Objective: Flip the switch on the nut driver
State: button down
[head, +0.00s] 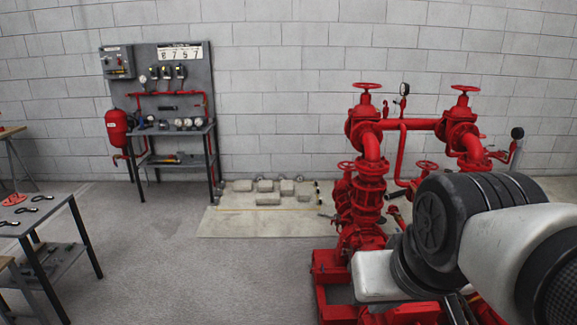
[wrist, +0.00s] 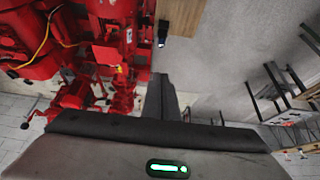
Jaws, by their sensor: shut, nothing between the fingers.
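I cannot make out a nut driver or its switch for certain in either view. In the wrist view my gripper (wrist: 163,84) points away from the camera, its dark fingers together with nothing between them. A small dark object (wrist: 163,33) shows beyond the fingertips at the top, beside a brown surface. It is too small to name, and it is apart from my gripper. In the head view my arm covers the lower right, and the gripper's fingers are not clear there.
The red pumpset (head: 370,190) stands at the right, close to my arm. A grey panel bench (head: 180,130) with gauges is against the back wall. A tool table (head: 40,212) is at the left. The grey floor (head: 190,260) between is clear.

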jog(key=w+f+g+b, duration=0.1)
jog(key=w+f+b, duration=0.7)
jog(key=w+f, duration=0.5)
jog(key=w+f+g+b, duration=0.1)
jog(key=w+f+b, duration=0.7)
jog(key=w+f, duration=0.5)
notch_tip(320, 180, down, 8)
jog(key=shift+a+f+h+b, duration=0.2)
jog(key=shift+a+h+b, duration=0.1)
jog(key=shift+a, duration=0.15)
jog(key=b+x, duration=0.1)
jog(key=x, duration=0.3)
jog(key=b+x, duration=0.1)
jog(key=x, duration=0.3)
jog(key=s+x, duration=0.1)
jog(key=x, duration=0.3)
jog(key=shift+w+d+f+b, duration=0.1)
jog(key=shift+d+f+b, duration=0.1)
jog(key=shift+f+b, duration=0.2)
jog(key=shift+d+f, duration=0.15)
jog(key=shift+f, duration=0.5)
